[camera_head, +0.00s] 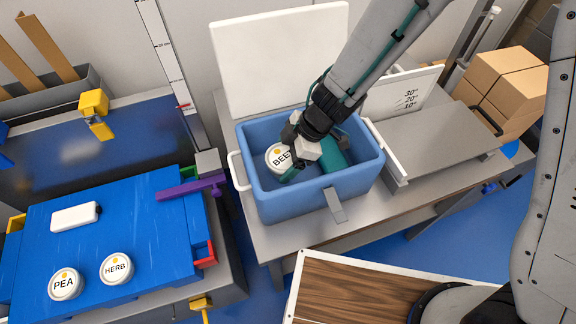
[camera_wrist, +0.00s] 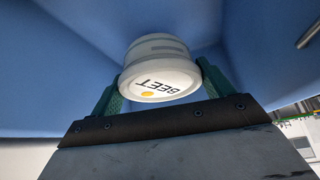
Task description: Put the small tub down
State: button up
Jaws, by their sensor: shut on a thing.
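The small tub (camera_head: 278,157) is white with a lid marked BEET and an orange dot. My gripper (camera_head: 292,164) is shut on it, inside the blue cool box (camera_head: 310,202). In the wrist view the tub (camera_wrist: 158,70) sits between the two green fingers of my gripper (camera_wrist: 160,88), with blue walls (camera_wrist: 60,60) around it. I cannot tell whether the tub touches the box floor. Part of the tub is hidden by my gripper in the head view.
The box's white lid (camera_head: 275,45) stands open behind it. Tubs marked PEA (camera_head: 65,283) and HERB (camera_head: 116,268) stand on a blue board (camera_head: 150,235) at left. A grey plate (camera_head: 440,138) and cardboard boxes (camera_head: 505,80) are at right.

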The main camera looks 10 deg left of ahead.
aim_at(286, 168)
jog(key=shift+f, duration=2.3)
jog(key=shift+f, duration=0.15)
jog(key=o, duration=1.1)
jog(key=shift+o, duration=0.2)
jog(key=shift+r, duration=0.25)
jog(key=v, duration=1.2)
jog(key=shift+s, duration=0.1)
